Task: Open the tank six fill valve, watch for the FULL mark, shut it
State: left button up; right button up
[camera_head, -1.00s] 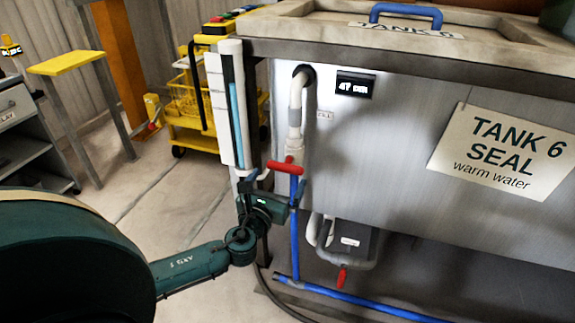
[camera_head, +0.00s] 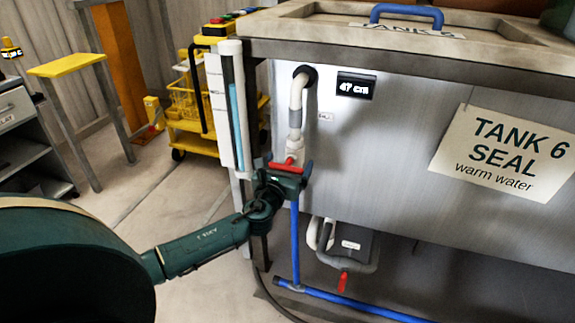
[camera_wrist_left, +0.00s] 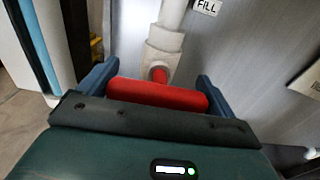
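The tank six fill valve has a red handle (camera_head: 287,167) below a white pipe (camera_head: 296,108) on the tank (camera_head: 400,150). My left gripper (camera_head: 290,172) is at the handle. In the left wrist view, the red handle (camera_wrist_left: 157,94) lies crosswise between its two widely spaced blue fingers (camera_wrist_left: 157,82). Whether the fingers touch the handle's ends I cannot tell. The level gauge (camera_head: 228,110) left of the pipe shows a blue column; any FULL mark is unreadable. The tank's display (camera_head: 355,86) reads 47 cm. My right gripper is not in view.
A second red handle (camera_head: 343,282) hangs under the tank by a grey pipe. A blue pipe (camera_head: 350,302) runs along the floor. A yellow cart (camera_head: 190,125) stands behind the gauge. A "TANK 6 SEAL warm water" sign (camera_head: 503,150) hangs right.

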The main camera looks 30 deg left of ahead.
pick_arm(q)
jog(key=c, duration=0.4)
jog(key=shift+n, duration=0.3)
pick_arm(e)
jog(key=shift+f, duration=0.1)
pick_arm(q)
jog(key=n+b, duration=0.1)
jog(key=n, duration=0.3)
jog(key=shift+f, duration=0.1)
jog(key=n, duration=0.5)
jog(key=shift+b, duration=0.35)
jog(key=n, duration=0.4)
jog(key=shift+a, duration=0.1)
jog(key=n, duration=0.4)
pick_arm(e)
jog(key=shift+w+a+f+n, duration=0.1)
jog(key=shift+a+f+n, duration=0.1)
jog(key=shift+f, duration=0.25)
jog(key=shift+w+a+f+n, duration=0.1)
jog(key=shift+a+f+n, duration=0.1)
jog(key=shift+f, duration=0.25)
pick_arm(q)
jog(key=shift+n, duration=0.3)
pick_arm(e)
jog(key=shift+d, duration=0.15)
pick_arm(q)
jog(key=o, duration=0.7)
jog(key=shift+s, duration=0.1)
